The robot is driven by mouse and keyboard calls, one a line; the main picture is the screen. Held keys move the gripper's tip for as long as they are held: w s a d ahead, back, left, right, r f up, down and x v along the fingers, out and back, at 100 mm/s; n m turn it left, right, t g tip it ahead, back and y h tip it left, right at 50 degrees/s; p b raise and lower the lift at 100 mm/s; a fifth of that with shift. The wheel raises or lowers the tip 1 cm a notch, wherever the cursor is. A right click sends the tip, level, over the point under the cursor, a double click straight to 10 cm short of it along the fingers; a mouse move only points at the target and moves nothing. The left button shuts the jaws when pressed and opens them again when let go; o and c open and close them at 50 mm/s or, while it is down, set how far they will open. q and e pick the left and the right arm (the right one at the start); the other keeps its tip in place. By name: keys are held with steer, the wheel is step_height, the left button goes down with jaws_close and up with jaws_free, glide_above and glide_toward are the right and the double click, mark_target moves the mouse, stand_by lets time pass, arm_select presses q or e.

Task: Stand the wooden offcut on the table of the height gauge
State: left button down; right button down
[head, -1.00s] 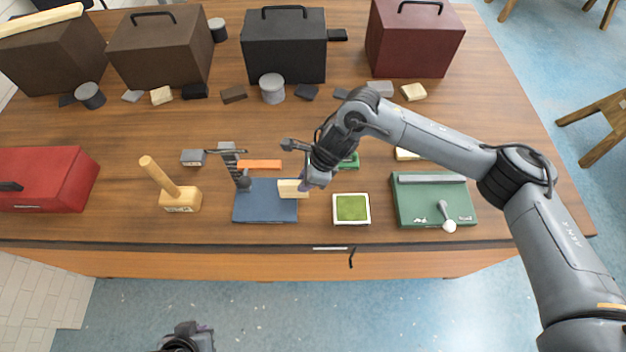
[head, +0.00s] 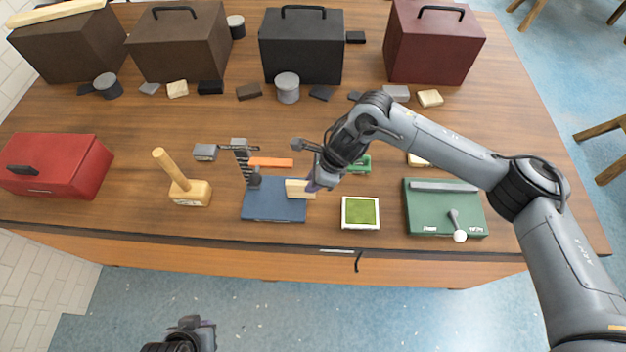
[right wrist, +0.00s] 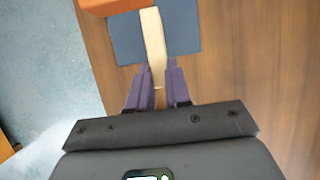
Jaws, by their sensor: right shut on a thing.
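The height gauge has a flat blue table (head: 268,212) near the front of the bench, with a dark graduated column (head: 243,165) at its back left. My right gripper (head: 314,186) is shut on the pale wooden offcut (head: 296,188), which is over the right part of the blue table. In the right wrist view the fingers (right wrist: 158,78) grip the near end of the offcut (right wrist: 152,35), and its far part overlaps the blue table (right wrist: 188,28). I cannot tell whether it touches the table. My left gripper (head: 190,328) is low in front of the bench, its fingers unclear.
A wooden mallet (head: 190,192) stands left of the gauge, and an orange bar (head: 271,162) lies behind it. Toolboxes and small blocks line the back.

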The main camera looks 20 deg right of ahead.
steer(key=shift+f, duration=0.15)
stand_by(0.5)
steer(key=c, duration=1)
jaws_free()
steer(key=v, duration=1)
steer(key=shift+d+r+b, duration=0.15)
steer(key=shift+r+b, duration=0.25)
steer(key=shift+s, duration=0.1)
